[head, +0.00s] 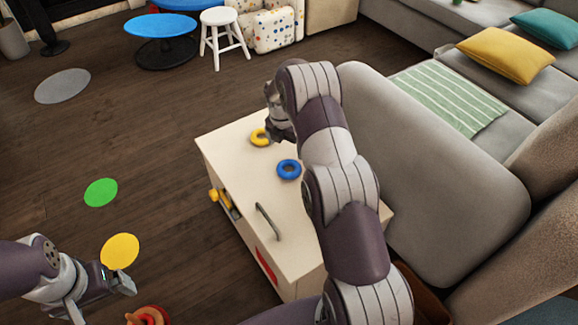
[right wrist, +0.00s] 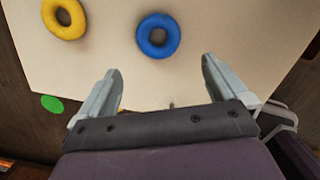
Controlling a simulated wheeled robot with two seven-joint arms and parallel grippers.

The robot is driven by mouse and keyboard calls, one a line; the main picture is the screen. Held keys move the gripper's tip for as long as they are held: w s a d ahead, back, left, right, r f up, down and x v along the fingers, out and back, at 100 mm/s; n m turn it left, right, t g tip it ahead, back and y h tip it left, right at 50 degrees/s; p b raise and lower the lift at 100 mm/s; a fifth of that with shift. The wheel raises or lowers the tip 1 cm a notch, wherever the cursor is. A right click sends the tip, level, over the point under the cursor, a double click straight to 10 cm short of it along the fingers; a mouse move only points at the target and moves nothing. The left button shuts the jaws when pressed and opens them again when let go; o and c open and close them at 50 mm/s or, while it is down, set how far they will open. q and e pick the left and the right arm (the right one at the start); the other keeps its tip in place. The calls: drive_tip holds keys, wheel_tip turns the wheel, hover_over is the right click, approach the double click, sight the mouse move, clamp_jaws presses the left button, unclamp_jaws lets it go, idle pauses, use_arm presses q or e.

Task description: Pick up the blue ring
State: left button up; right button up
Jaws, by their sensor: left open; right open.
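The blue ring (head: 289,169) lies flat on the top of the cream cabinet (head: 236,142), between the yellow ring and my right arm. In the right wrist view the blue ring (right wrist: 158,36) lies beyond the fingertips, roughly centred between them. My right gripper (head: 279,130) is over the cabinet's far part; its fingers are partly hidden in the head view. In the right wrist view this gripper (right wrist: 162,82) is open with nothing between its fingers. My left gripper (head: 104,297) is open and empty at the lower left, over the floor.
A yellow ring (head: 260,137) lies on the cabinet beside the blue one and also shows in the right wrist view (right wrist: 64,18). A dark curved handle (head: 268,222) is on the cabinet. A grey sofa (head: 420,165) stands close on the right. Floor at left is mostly clear.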

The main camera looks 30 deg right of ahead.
drive_tip(key=b, duration=0.2)
hover_over(289, 171)
drive_tip(key=f, duration=0.4)
drive_tip(key=s+a+f, duration=0.1)
drive_tip(key=f, duration=0.2)
drive_tip(key=f+b, duration=0.2)
drive_tip(key=f, duration=0.1)
drive_tip(key=f+b, duration=0.1)
drive_tip(key=f, duration=0.1)
drive_tip(key=shift+w+d, duration=0.3)
drive_tip(key=shift+w, duration=0.05)
drive_tip(key=shift+r, duration=0.1)
drive_tip(key=c, duration=0.8)
